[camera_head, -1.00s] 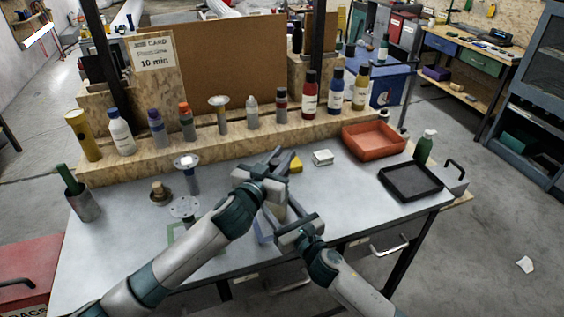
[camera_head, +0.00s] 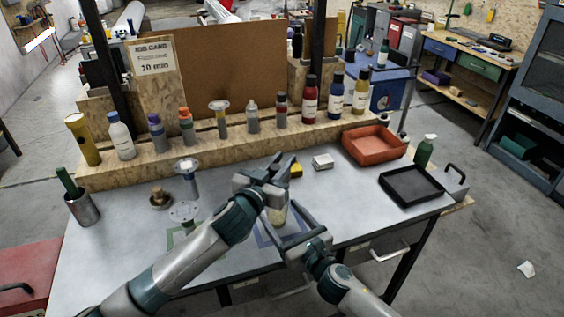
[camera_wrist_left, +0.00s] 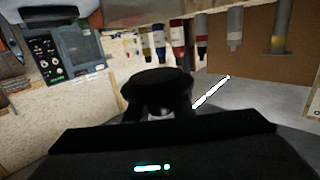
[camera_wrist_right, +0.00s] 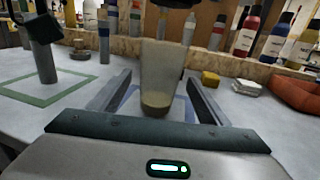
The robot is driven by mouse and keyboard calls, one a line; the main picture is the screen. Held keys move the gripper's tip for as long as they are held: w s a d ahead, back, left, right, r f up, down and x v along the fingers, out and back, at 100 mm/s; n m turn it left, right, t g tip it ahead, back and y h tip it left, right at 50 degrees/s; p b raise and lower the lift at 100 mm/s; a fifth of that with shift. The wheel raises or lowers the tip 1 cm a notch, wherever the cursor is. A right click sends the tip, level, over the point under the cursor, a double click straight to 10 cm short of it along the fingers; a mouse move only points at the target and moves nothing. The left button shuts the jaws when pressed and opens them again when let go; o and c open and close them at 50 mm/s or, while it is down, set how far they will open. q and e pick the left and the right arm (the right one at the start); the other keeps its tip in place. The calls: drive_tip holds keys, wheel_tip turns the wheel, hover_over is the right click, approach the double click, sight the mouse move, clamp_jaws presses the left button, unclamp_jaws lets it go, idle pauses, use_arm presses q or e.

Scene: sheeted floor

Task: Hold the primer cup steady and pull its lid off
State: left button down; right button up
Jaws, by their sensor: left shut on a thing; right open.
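The translucent primer cup (camera_wrist_right: 160,75), yellowish at its bottom, stands upright between the fingers of my right gripper (camera_wrist_right: 160,103). That gripper is open, with space on both sides of the cup. In the head view, the cup (camera_head: 278,214) shows partly below my left gripper (camera_head: 279,167), and my right gripper (camera_head: 290,223) is around it. My left gripper is shut on a dark round lid (camera_wrist_left: 157,84).
A blue square outline (camera_head: 262,236) marks the table by the cup. An orange tray (camera_head: 373,160) and a black tray (camera_head: 382,185) are right. Bottles line the wooden shelf (camera_head: 195,156).

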use_arm(q)
drive_tip(key=shift+f+b, duration=0.6)
drive_tip(key=shift+f, duration=0.1)
use_arm(e)
drive_tip(key=v, duration=0.9)
